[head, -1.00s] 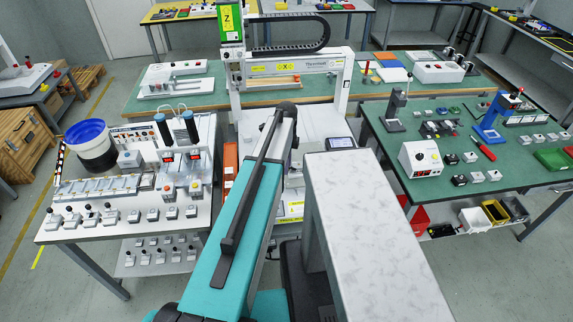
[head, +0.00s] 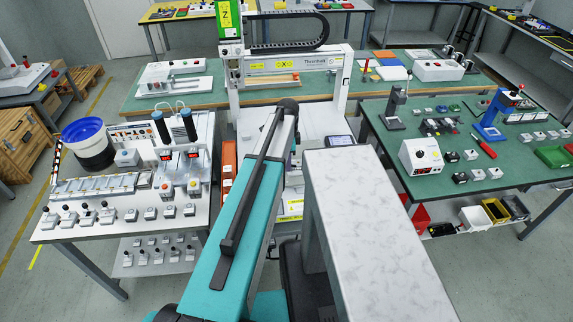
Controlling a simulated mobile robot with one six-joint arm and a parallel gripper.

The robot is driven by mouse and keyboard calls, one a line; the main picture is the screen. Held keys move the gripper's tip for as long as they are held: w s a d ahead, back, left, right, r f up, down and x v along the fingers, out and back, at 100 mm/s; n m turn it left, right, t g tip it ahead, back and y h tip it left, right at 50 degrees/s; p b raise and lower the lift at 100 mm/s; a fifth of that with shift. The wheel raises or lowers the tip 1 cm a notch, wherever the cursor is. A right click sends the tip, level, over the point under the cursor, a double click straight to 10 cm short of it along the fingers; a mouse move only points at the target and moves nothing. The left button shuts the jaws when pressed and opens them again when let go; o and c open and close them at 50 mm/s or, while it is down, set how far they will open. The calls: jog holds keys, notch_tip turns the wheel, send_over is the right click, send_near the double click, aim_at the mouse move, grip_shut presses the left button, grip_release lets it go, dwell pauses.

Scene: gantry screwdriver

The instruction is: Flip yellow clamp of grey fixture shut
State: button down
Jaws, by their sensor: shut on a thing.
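My teal and grey arm (head: 240,222) reaches forward over the front of the gantry machine (head: 340,95). Its far joint (head: 288,105) stands in front of the machine's white bed (head: 318,122). My gripper is hidden behind the arm and my column, so its fingers do not show. I cannot make out the grey fixture or its yellow clamp. The part of the bed behind my arm is covered from this view.
A white bench at left holds a blue-rimmed bowl (head: 85,132), two dark screwdrivers (head: 158,127) and several small fixtures. A green-topped table (head: 400,182) at right holds a display box (head: 421,156) and a blue press (head: 492,118). A handheld panel (head: 340,140) lies by the bed.

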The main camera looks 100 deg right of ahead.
jog(key=shift+s+n+b, duration=0.25)
jog(key=shift+n+b, duration=0.1)
jog(key=shift+n, duration=0.65)
jog(key=shift+s+n+b, duration=0.25)
jog(key=shift+n+b, duration=0.05)
jog(key=shift+n, duration=0.7)
jog(key=c, duration=1.7)
grip_release()
jog(key=shift+c, duration=0.2)
jog(key=shift+r, duration=0.1)
notch_tip(320, 180, up, 14)
jog(key=b, duration=0.3)
jog(key=shift+f, duration=0.2)
